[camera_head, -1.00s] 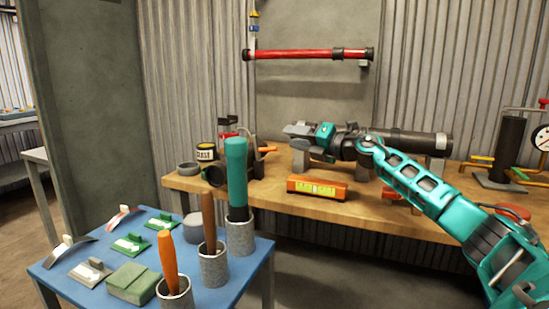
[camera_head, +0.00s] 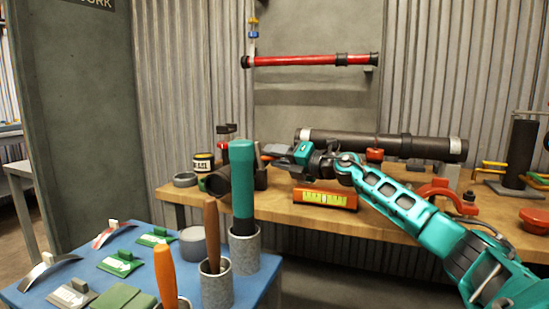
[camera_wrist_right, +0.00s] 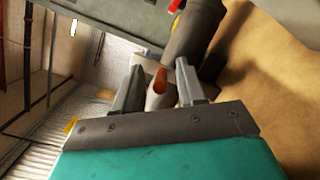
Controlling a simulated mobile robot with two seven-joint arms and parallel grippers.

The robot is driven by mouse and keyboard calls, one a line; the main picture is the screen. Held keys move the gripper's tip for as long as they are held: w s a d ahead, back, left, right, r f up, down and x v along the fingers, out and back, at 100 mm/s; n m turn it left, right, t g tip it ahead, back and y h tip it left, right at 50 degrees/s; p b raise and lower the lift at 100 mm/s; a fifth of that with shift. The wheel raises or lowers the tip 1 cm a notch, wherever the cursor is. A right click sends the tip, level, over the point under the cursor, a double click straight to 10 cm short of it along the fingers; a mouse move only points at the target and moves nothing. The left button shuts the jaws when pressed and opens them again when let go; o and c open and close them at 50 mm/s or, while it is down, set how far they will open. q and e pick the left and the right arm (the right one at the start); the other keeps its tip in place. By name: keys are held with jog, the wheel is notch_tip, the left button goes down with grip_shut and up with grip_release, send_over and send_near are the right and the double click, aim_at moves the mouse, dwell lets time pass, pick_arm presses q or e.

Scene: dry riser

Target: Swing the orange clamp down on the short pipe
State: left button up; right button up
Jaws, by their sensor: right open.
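The short dark pipe (camera_head: 218,182) lies on the bench left of my right gripper, its open end towards me. It is partly hidden by the teal-handled tool. My right gripper (camera_head: 276,156) is open at the pipe stand, its fingers pointing left. In the right wrist view, an orange-ended piece (camera_wrist_right: 160,81), likely the orange clamp's handle, shows between the open fingers (camera_wrist_right: 158,70). I cannot tell whether they touch it. A dark pipe (camera_wrist_right: 192,38) shows beyond. The rest of the clamp is hidden in the head view. My left gripper is not in view.
A long dark pipe (camera_head: 350,143) lies behind my right arm. An orange level (camera_head: 324,197) stands near the bench's front edge. A teal-handled tool (camera_head: 242,180) rises from a cup on the blue table (camera_head: 130,235). A red-orange arch (camera_head: 440,188) is at right.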

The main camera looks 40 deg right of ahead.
jog(key=shift+c, duration=1.3)
grip_shut()
